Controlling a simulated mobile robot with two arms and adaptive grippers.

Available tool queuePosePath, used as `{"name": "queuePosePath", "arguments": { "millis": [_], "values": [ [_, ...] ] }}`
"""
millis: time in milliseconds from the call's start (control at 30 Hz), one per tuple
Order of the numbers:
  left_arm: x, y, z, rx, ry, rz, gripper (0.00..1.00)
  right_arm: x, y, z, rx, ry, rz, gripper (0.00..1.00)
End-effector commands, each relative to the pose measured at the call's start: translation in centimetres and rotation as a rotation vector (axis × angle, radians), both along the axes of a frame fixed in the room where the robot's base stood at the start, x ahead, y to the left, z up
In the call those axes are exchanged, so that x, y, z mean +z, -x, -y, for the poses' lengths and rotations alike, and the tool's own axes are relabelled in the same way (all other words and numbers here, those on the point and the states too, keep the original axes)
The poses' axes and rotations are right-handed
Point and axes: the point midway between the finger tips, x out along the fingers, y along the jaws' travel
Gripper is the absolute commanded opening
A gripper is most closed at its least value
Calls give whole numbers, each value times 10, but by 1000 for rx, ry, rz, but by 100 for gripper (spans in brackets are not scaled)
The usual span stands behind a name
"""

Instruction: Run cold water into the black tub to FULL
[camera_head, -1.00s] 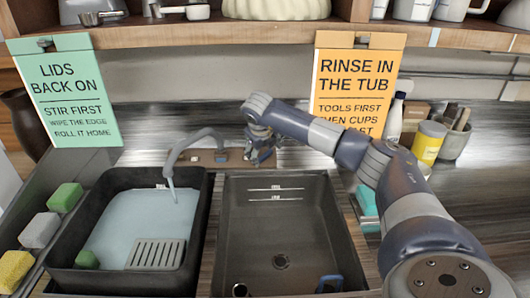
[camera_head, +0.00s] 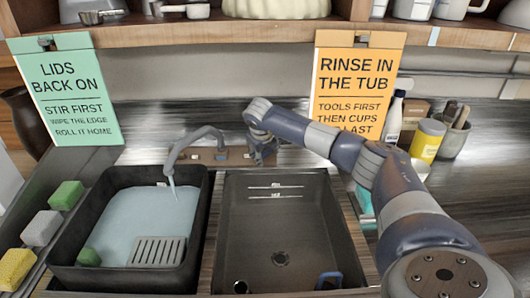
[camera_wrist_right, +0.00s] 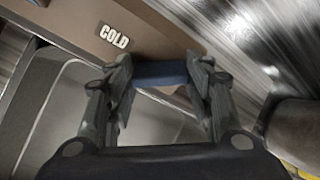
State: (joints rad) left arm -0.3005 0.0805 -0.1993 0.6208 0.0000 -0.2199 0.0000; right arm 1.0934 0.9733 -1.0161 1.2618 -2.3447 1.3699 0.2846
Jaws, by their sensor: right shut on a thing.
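The black tub (camera_head: 197,214) stands on the left and holds pale blue water (camera_head: 127,222). A grey tap spout (camera_head: 185,145) arches over it, and a thin stream (camera_head: 173,188) runs down into the water. A small white mark on the tub's back wall is too small to read. My right gripper (camera_head: 262,150) is at the tap's base, right of the spout. In the right wrist view its fingers (camera_wrist_right: 160,80) are shut on a blue handle (camera_wrist_right: 160,73) beside a COLD label (camera_wrist_right: 115,36). My left gripper is out of view.
Sponges (camera_head: 41,228) lie along the left edge. A slotted grey piece (camera_head: 157,251) and green sponge (camera_head: 88,257) are in the tub. Signs hang from the shelf behind.

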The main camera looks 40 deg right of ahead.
Motion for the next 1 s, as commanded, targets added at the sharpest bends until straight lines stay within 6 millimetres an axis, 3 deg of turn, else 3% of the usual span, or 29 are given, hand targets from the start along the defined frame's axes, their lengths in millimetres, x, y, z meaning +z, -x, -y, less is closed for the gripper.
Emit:
{"name": "queuePosePath", "arguments": {
  "millis": [267, 1000],
  "values": [
    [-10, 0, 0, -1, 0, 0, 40, -2, 0, 0, -59, -35, 29, 24],
    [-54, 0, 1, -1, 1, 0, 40, 0, -1, 1, -479, -273, 233, 24]
  ]
}}
